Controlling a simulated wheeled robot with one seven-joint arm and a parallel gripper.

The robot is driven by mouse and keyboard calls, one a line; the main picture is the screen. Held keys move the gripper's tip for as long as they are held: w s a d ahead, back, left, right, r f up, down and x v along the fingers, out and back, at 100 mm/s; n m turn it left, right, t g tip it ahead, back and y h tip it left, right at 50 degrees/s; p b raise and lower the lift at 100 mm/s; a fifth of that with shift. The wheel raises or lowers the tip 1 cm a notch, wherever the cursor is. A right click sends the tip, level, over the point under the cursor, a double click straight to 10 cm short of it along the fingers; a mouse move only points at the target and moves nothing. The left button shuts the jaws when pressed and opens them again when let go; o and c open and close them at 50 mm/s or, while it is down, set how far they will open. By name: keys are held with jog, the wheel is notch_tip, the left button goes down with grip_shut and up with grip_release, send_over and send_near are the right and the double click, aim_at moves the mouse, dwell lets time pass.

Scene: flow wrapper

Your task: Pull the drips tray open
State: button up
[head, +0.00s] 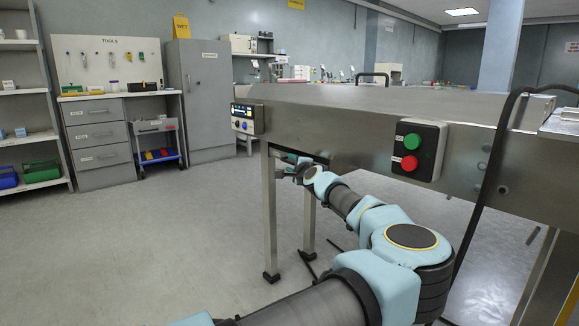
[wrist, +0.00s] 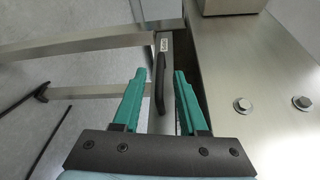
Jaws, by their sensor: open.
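My gripper (wrist: 160,73) is open, with its two teal fingers pointing at the machine. The handle is on a narrow metal front with a small label (wrist: 164,45), which I take to be the drips tray. A dark gap runs along the right of this front. In the head view my gripper (head: 291,170) is small and under the machine's near edge; the tray and handle cannot be made out there.
The steel machine body (head: 330,128) runs above my arm. A box with green and red buttons (head: 411,151) and a control panel (head: 246,119) stick out from it. A machine leg (head: 269,215) stands close to my arm. The floor (head: 150,240) at left is clear.

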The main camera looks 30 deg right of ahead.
jog(key=shift+x, duration=0.85)
jog(key=shift+c, duration=0.2)
grip_shut()
dwell(0.7)
